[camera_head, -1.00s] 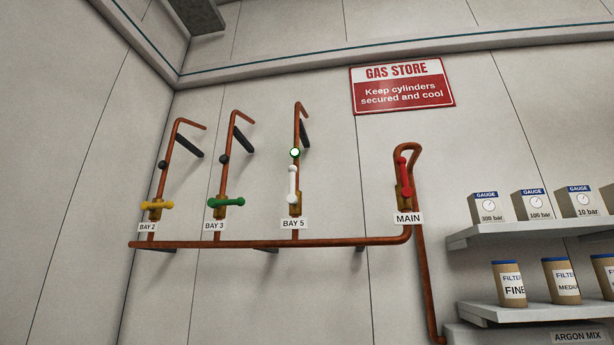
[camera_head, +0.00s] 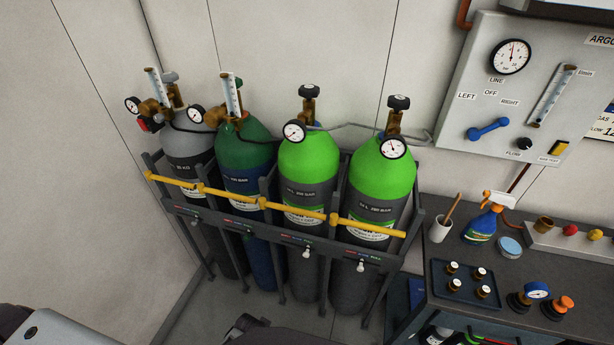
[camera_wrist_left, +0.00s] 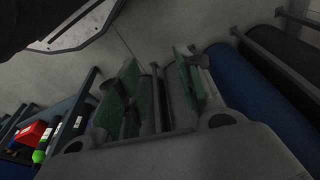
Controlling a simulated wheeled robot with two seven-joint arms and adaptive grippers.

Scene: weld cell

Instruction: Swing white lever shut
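The white lever is not in either view now. In the earlier head view it stood upright on the pipe above the BAY 5 label. My left gripper (camera_wrist_left: 160,75) shows in the left wrist view with its two green-padded fingers apart. It is open, and I see nothing held between the pads. Gas cylinders and rack bars lie beyond it. A dark shape at the bottom edge of the head view seems to be part of my own arm; its gripper state cannot be read there. My right gripper is not identifiable in these views.
A grey cylinder (camera_head: 187,150), a dark green cylinder (camera_head: 243,150) and two bright green cylinders (camera_head: 308,158) (camera_head: 383,178) stand behind yellow bars (camera_head: 270,205) in a rack. At right are a bench (camera_head: 420,285) and a panel with a blue lever (camera_head: 488,129). Floor shows in front.

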